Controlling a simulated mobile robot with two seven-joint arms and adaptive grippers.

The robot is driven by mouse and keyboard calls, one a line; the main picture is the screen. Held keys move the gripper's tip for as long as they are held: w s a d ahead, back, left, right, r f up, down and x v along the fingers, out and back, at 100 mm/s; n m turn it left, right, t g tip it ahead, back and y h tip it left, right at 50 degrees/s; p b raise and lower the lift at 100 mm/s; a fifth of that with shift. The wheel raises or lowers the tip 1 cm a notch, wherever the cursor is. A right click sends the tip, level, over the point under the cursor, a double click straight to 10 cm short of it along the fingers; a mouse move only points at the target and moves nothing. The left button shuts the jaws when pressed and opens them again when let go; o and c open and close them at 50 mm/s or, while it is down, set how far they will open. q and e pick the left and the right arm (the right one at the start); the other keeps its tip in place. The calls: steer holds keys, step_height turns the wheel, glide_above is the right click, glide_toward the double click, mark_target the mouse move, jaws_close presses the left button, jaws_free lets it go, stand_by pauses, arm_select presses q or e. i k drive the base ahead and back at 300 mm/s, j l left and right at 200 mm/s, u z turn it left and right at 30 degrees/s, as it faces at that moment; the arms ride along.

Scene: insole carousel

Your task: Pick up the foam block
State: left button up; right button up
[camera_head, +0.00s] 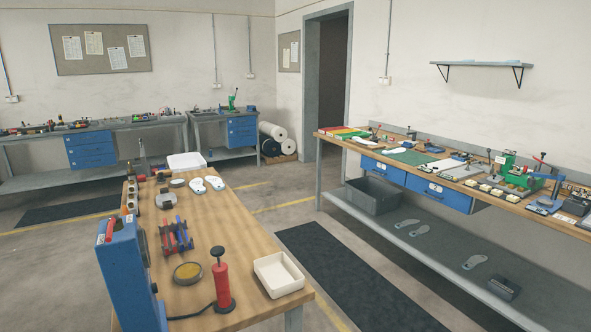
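I cannot tell for sure which thing is the foam block. A small grey piece (166,200) lies on the near wooden table (240,226), too small to identify. A dark block (504,288) lies on the lower shelf of the right bench, and its material is unclear. Neither of my grippers is in view.
The near table holds a white tray (278,274), a red hand tool (221,284), a round tin (187,272), white insoles (214,183) and a blue machine (127,272). A tool-covered bench (440,177) runs along the right wall. A dark mat (345,272) covers clear floor between them.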

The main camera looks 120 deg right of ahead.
mark_target(484, 187)
steer(key=z, duration=1.6)
steer(key=k+l+z, duration=0.1)
steer(key=z, duration=0.3)
steer(key=l+z, duration=0.6)
steer(key=z, duration=0.25)
steer(key=l+z, duration=0.45)
steer(key=i+l+z, duration=0.1)
steer(key=l+z, duration=0.3)
steer(key=i+l+z, duration=0.3)
steer(key=l, duration=0.15)
steer(key=i+l+z, duration=0.15)
steer(key=l+z, duration=0.15)
steer(key=l, duration=0.15)
steer(key=i+l+z, duration=0.1)
steer(key=i+l, duration=0.5)
steer(key=l, duration=0.15)
steer(key=i+l, duration=0.6)
steer(key=l, duration=0.15)
steer(key=l+z, duration=0.05)
